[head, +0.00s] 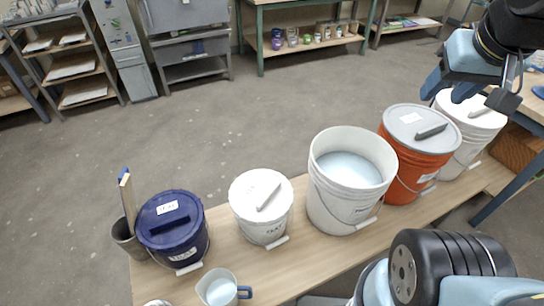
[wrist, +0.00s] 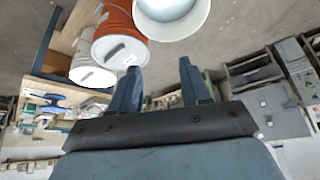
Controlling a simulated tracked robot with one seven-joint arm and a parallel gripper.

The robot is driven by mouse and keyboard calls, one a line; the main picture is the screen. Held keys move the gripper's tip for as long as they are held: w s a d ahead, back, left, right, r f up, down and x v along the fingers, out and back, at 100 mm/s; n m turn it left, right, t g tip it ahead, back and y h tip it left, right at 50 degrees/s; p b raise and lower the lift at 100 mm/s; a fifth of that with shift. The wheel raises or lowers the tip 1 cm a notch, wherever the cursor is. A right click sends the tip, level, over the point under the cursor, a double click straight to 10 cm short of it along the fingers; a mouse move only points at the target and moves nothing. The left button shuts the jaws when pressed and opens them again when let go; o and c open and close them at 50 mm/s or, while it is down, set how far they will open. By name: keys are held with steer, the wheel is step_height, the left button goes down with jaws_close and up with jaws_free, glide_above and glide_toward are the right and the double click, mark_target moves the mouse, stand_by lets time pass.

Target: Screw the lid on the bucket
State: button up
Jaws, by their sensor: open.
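The large white bucket (head: 335,207) stands uncovered on the bench, with pale liquid inside; it also shows at the top of the wrist view (wrist: 170,28). An orange bucket (head: 405,178) beside it has a grey handled lid (head: 420,127) on top; whether that lid is screwed down I cannot tell. A white bucket (head: 468,152), a small white bucket (head: 262,222) and a dark blue bucket (head: 180,250) carry lids too. I see no clearly loose lid. My gripper (head: 450,92) is open and empty at the upper right, near the rightmost buckets; its spread fingers show in the wrist view (wrist: 160,78).
A pitcher (head: 220,290) stands at the bench's front edge, near a grey pot (head: 127,240) holding sticks. The wooden bench (head: 235,262) is crowded with buckets. Shelves and cabinets line the back, and another table (head: 536,97) stands at right. The floor behind the bench is clear.

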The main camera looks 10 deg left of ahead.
steer(key=w+a+f+g+y, duration=0.2)
steer(key=w+a+f, duration=0.3)
steer(key=w+a, duration=0.15)
steer(key=m+g+h, duration=0.2)
steer(key=m+g, duration=0.2)
steer(key=m, duration=0.2)
glide_above(269, 194)
step_height(269, 194, down, 31)
steer(key=shift+w+f, duration=0.15)
steer(key=shift+f, duration=2.85)
steer(key=shift+w+f, duration=0.1)
steer(key=shift+f, duration=2.85)
steer(key=shift+f, duration=0.1)
steer(key=shift+s, duration=0.1)
steer(key=shift+c, duration=0.3)
jaws_close()
